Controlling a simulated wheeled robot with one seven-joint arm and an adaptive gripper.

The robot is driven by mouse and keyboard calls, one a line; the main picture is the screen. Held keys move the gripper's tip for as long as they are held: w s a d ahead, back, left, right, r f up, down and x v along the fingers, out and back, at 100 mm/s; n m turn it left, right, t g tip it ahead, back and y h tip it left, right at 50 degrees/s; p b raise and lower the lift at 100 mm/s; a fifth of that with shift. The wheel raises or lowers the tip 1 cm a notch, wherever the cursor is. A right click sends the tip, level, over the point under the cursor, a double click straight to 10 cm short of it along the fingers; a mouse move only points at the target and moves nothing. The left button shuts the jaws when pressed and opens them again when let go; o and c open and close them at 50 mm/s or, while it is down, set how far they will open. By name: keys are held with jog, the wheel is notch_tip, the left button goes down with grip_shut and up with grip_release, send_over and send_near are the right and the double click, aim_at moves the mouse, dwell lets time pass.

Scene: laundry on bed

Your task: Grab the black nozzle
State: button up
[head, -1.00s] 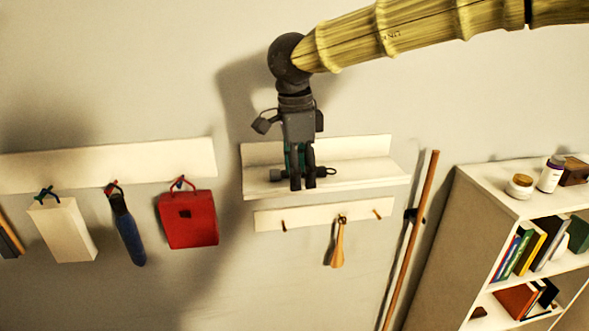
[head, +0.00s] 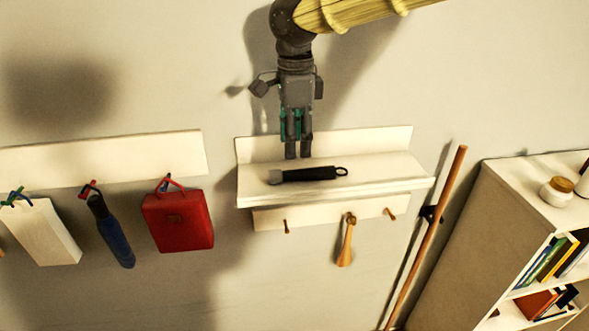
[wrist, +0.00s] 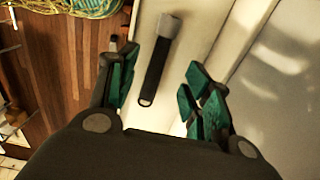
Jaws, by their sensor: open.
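The black nozzle (head: 312,173) lies on its side on a white wall shelf (head: 392,170). It has a grey end at the left and a small ring at the right in the head view. My gripper (head: 298,152) points down just above and behind the nozzle and is open and empty. In the wrist view the nozzle (wrist: 160,62) lies beyond the gap between my green-padded fingers (wrist: 158,88), nearer the left finger. Its ring end is closest to my gripper. I see no contact between fingers and nozzle.
Below the shelf is a peg rail (head: 325,212) with a wooden utensil (head: 346,242). A red bag (head: 178,220), a blue item (head: 113,238) and a white box (head: 43,232) hang at the left. A wooden pole (head: 430,232) and a bookcase (head: 450,225) stand at the right.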

aim_at(296, 171)
jog(key=shift+w+d+f+p, duration=0.1)
jog(key=shift+f+p, duration=0.05)
jog(key=shift+f, duration=0.6)
jog(key=shift+w+d+f+p, duration=0.1)
jog(key=shift+f+p, duration=0.05)
jog(key=shift+f, duration=0.6)
jog(key=shift+s+a+f+p, duration=0.1)
jog(key=shift+f+p, duration=0.5)
jog(key=shift+f, duration=0.65)
jog(key=shift+s+f+p, duration=0.1)
jog(key=shift+f+p, duration=0.5)
jog(key=shift+f, duration=0.6)
jog(key=shift+c, duration=0.2)
jog(key=c, duration=1.1)
